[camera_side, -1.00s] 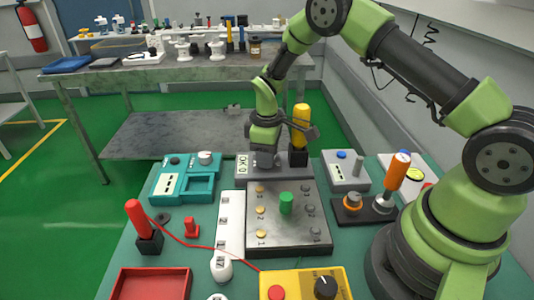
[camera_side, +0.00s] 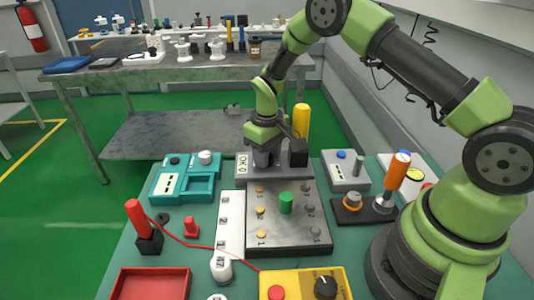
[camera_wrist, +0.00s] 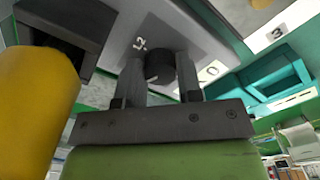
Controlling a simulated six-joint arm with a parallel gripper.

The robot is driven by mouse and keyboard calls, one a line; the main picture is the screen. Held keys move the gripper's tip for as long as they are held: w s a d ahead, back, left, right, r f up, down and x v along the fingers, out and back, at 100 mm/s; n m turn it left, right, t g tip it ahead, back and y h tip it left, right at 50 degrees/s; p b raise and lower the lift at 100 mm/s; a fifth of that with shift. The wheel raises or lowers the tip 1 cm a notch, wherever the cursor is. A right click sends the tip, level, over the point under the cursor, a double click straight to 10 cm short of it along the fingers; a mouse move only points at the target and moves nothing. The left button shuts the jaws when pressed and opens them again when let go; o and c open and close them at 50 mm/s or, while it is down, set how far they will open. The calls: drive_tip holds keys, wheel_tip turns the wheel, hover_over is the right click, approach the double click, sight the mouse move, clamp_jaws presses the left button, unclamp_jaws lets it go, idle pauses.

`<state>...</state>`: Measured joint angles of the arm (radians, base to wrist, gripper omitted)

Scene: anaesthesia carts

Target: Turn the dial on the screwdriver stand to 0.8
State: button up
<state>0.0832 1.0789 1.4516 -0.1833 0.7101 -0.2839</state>
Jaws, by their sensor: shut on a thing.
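The screwdriver stand is a grey plate (camera_side: 276,171) at the back of the green work table, with a black holder (camera_side: 298,153) and a yellow-handled screwdriver (camera_side: 301,122) upright. The yellow handle (camera_wrist: 35,105) and black holder (camera_wrist: 70,30) fill the left of the wrist view. The dark round dial (camera_wrist: 160,68) sits between my fingertips, with a "1.2" label beside it; its exact setting is not readable. My gripper (camera_side: 266,160) points down over the plate, shut on the dial; it also shows in the wrist view (camera_wrist: 160,88). In the side view the dial is hidden by my fingers.
A teal device (camera_side: 186,180) lies left of the stand and a grey box (camera_side: 345,171) right. In front are a metal plate (camera_side: 288,238) with a green knob and a white strip (camera_side: 230,232). An orange-handled tool (camera_side: 397,170) stands at the right.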

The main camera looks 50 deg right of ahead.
idle(0.4)
drive_tip(key=o, duration=0.9)
drive_tip(key=shift+r, duration=0.15)
wheel_tip(320, 180, up, 10)
drive_tip(key=shift+f, duration=0.15)
drive_tip(key=shift+a+f+n+h, duration=0.15)
drive_tip(key=shift+a+n+h, duration=0.15)
drive_tip(key=shift+n, duration=0.7)
drive_tip(key=f, duration=0.9)
drive_tip(key=shift+d+f, duration=0.25)
drive_tip(key=shift+f, duration=0.1)
